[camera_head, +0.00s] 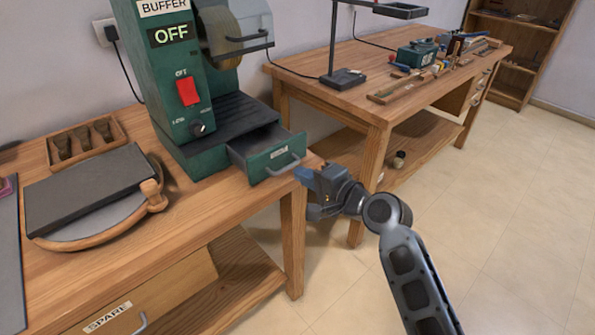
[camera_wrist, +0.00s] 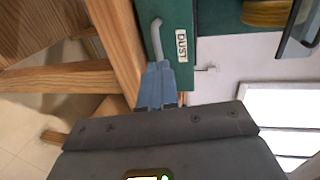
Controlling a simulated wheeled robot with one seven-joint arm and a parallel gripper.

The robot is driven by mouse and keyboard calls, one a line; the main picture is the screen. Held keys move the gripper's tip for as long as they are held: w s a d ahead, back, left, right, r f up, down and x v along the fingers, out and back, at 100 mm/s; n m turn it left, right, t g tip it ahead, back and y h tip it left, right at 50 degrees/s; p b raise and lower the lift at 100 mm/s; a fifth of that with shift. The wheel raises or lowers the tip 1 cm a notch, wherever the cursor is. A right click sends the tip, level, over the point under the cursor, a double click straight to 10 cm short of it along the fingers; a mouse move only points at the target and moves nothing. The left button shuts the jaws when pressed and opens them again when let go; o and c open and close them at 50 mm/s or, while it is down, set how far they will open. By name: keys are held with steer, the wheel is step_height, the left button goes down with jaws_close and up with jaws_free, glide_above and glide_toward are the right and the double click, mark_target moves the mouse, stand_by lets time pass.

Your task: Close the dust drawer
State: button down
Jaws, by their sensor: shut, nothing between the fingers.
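The dust drawer (camera_head: 262,160) is a green drawer with a grey handle, and it stands pulled out from the base of the green buffer machine (camera_head: 172,85). Its dark inside shows from above. In the wrist view its green front (camera_wrist: 205,75) carries a DUST label, with the handle (camera_wrist: 157,40) beside it. My gripper (camera_head: 302,174) is shut and empty, with blue fingertips just off the right end of the drawer front. In the wrist view the fingertips (camera_wrist: 157,72) lie close to one end of the handle. I cannot tell whether they touch the drawer.
The buffer stands on a wooden bench (camera_head: 190,215) with a grey slab (camera_head: 90,190) and a wooden tool rack (camera_head: 85,142). A second wooden bench (camera_head: 385,85) with a lamp (camera_head: 343,78) and tools stands behind my gripper. Floor at the right is clear.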

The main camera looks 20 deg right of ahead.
mark_target(280, 157)
steer(key=shift+x, duration=1.3)
steer(key=x, duration=0.3)
steer(key=r+b+x, duration=0.1)
steer(key=x, duration=0.4)
steer(key=shift+w+a+r+b, duration=0.1)
steer(key=shift+w+r+b, duration=0.2)
steer(key=shift+w, duration=0.25)
steer(key=shift+w+a, duration=0.15)
steer(key=shift+w, duration=0.2)
steer(key=shift+w+r, duration=0.1)
steer(key=shift+r, duration=0.15)
steer(key=shift+a, duration=0.1)
